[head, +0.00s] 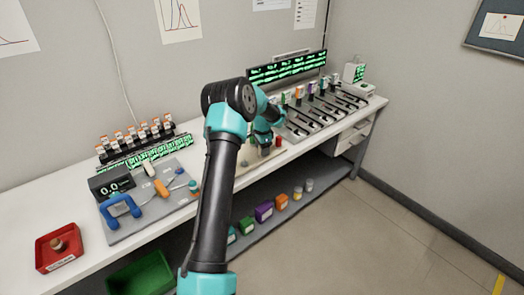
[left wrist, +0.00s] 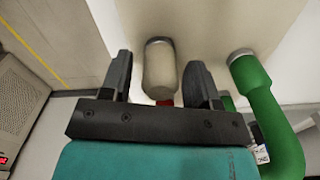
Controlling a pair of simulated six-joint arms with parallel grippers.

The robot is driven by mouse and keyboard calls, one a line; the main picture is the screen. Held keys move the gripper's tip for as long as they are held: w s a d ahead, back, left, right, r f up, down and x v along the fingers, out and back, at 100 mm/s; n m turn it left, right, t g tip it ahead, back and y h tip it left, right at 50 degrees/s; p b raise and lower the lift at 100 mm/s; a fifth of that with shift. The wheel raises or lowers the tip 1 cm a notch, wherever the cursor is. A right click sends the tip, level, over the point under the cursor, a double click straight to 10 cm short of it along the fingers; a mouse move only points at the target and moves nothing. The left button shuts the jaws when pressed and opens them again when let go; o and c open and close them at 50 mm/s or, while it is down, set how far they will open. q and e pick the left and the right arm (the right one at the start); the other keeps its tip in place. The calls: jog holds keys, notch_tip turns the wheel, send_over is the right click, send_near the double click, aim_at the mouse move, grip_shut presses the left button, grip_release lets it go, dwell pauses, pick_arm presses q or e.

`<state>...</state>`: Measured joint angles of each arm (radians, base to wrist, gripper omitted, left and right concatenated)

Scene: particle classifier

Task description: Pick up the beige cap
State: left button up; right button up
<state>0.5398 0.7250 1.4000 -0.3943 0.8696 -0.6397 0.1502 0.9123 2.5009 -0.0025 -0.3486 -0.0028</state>
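A beige rounded cylinder (left wrist: 160,72) with a grey round end, which looks like the beige cap, lies between the two fingers of my left gripper (left wrist: 162,82) in the left wrist view. Gaps show on both sides of it, so the fingers are open around it and apart from it. In the head view my left gripper (head: 264,149) is low over a beige board (head: 246,164) at the middle of the bench, and the cap cannot be made out clearly there. My right gripper is not in view.
A small red piece (head: 278,141) stands close beside the gripper. A green bent piece (left wrist: 264,105) is at the right in the left wrist view. A grey panel with a blue handle (head: 120,207) is on the left, and a row of dark devices (head: 318,112) on the right.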

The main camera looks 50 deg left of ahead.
pick_arm(q)
jog(key=c, duration=0.8)
jog(key=shift+o, duration=0.2)
jog(key=shift+r, duration=1.75)
jog(key=s+d+r, duration=0.1)
jog(key=s+d, duration=0.9)
jog(key=d, duration=0.2)
jog(key=shift+s+r, duration=0.25)
jog(key=shift+s, duration=0.05)
